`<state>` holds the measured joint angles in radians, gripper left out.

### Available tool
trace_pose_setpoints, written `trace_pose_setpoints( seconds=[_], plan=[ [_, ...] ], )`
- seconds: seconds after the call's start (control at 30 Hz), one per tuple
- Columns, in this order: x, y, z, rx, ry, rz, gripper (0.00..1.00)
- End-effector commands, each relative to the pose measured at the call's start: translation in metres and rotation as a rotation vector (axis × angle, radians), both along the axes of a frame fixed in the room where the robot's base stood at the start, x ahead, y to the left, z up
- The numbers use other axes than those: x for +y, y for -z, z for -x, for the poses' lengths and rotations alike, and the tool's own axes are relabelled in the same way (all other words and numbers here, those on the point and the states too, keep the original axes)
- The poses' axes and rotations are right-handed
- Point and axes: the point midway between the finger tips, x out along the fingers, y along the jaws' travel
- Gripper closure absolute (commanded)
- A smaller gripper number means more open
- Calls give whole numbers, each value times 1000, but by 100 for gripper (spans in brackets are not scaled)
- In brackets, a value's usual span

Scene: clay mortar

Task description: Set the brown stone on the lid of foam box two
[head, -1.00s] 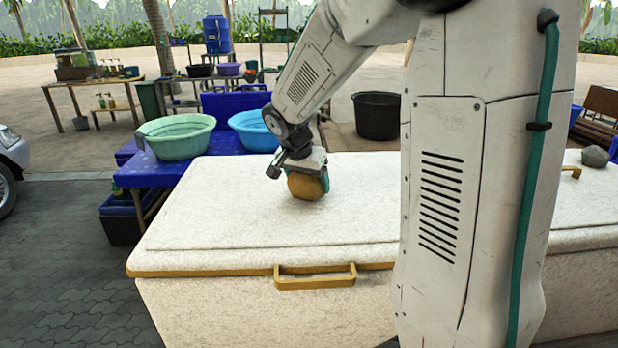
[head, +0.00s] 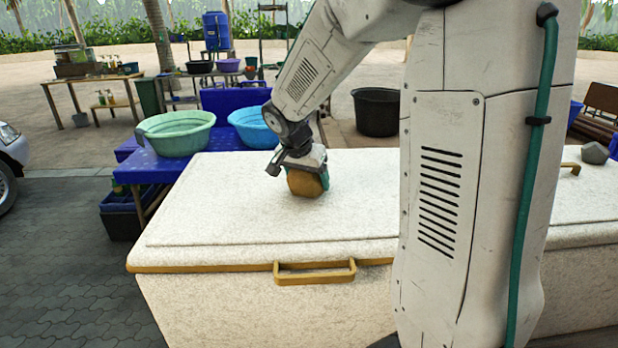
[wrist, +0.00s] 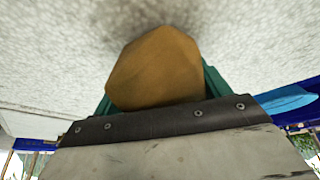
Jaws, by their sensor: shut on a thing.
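The brown stone (head: 304,184) is held in my gripper (head: 306,172), low over the white lid (head: 230,215) of the nearer foam box. I cannot tell whether the stone touches the lid. In the wrist view the stone (wrist: 157,68) sits between the teal fingers of my gripper (wrist: 158,88), with the speckled lid (wrist: 50,60) beyond it. The lid is shut and has a yellow edge and a yellow handle (head: 315,273) in front. No number shows on the box. My arm hides the lid's right part.
A grey stone (head: 595,153) lies on the white lid at far right, beside a yellow handle (head: 571,168). A green basin (head: 176,135) and a blue basin (head: 252,128) stand on a blue table behind the box. A black tub (head: 377,113) stands behind.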

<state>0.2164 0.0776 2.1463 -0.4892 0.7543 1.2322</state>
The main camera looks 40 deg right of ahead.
Motion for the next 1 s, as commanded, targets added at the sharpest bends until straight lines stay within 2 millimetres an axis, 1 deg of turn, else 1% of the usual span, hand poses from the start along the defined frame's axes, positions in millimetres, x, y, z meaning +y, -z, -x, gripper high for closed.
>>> trace_pose_setpoints(
  seconds=[0.47, 0.5, 0.57, 0.6, 0.9, 1.0],
  plan=[
    [0, 7, -1, -1, -1, 2, 85],
    [0, 7, -1, -2, 0, 1, 19],
    [0, 7, -1, -2, 0, 1, 2],
    [0, 7, 0, -2, 0, 1, 0],
    [0, 9, 0, 2, 0, 0, 0],
    [0, 5, 0, -1, 1, 1, 0]
  ],
)
